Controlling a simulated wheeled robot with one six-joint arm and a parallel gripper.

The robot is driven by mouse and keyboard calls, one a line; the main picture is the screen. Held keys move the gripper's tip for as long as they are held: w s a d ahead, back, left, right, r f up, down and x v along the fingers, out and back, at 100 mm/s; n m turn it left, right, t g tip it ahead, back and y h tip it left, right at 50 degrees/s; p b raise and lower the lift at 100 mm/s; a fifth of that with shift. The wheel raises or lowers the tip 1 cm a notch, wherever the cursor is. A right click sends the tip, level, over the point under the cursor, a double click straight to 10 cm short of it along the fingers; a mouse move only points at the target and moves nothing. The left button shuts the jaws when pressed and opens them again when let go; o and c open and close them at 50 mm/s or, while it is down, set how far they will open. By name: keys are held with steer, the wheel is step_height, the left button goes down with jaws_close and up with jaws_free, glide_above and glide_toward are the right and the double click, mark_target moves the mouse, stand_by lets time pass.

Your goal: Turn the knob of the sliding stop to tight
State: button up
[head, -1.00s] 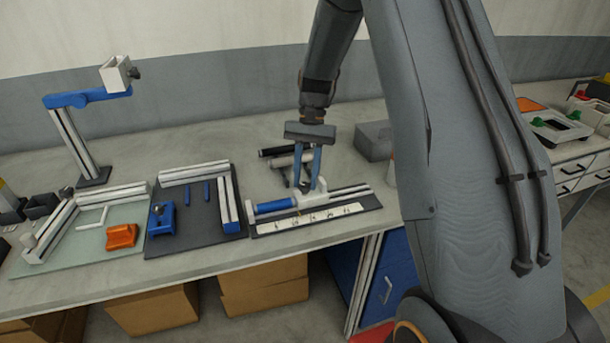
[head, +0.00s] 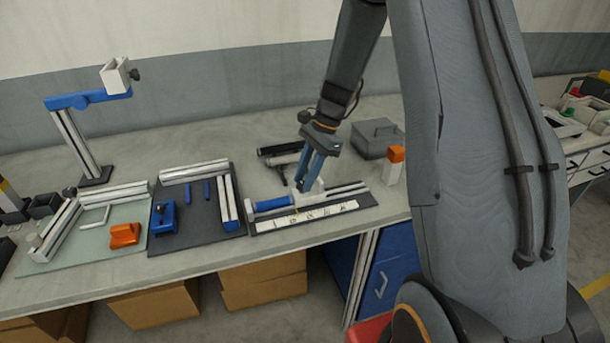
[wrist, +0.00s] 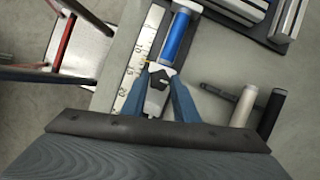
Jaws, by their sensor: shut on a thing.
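The sliding stop is a white block (head: 317,196) on a rail beside a white scale strip (head: 307,217) with dark marks. In the wrist view the stop (wrist: 154,103) has a dark knob (wrist: 159,80) on top. My gripper (head: 302,186) points down at the stop with its two blue fingers. In the wrist view my gripper (wrist: 160,78) has a finger on each side of the knob and is shut on it. A blue cylinder (head: 272,204) lies in line with the stop, and it also shows in the wrist view (wrist: 177,38).
A dark board (head: 165,242) with rails and a blue clamp (head: 164,216) lies to the left. Dark and pale rods (head: 284,160) lie behind the stop. A grey box (head: 377,140) and an orange-topped white post (head: 394,165) stand to the right.

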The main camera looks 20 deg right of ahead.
steer(key=shift+m, duration=0.3)
steer(key=o, duration=1.1)
steer(key=shift+c, duration=0.2)
steer(key=b+v, duration=0.2)
steer(key=v, duration=0.5)
steer(key=shift+d+r, duration=0.25)
steer(key=shift+r, duration=0.1)
steer(key=shift+s, duration=0.1)
steer(key=s+a+f+n+t+h+b, duration=0.1)
steer(key=s+a+n+h, duration=0.1)
steer(key=s+n, duration=0.6)
steer(key=s+a+f+n+t+h+b, duration=0.1)
steer(key=s+a+f+n+h, duration=0.1)
steer(key=s+n, duration=0.6)
steer(key=s, duration=0.2)
steer(key=shift+s+a, duration=0.35)
steer(key=shift+a, duration=0.05)
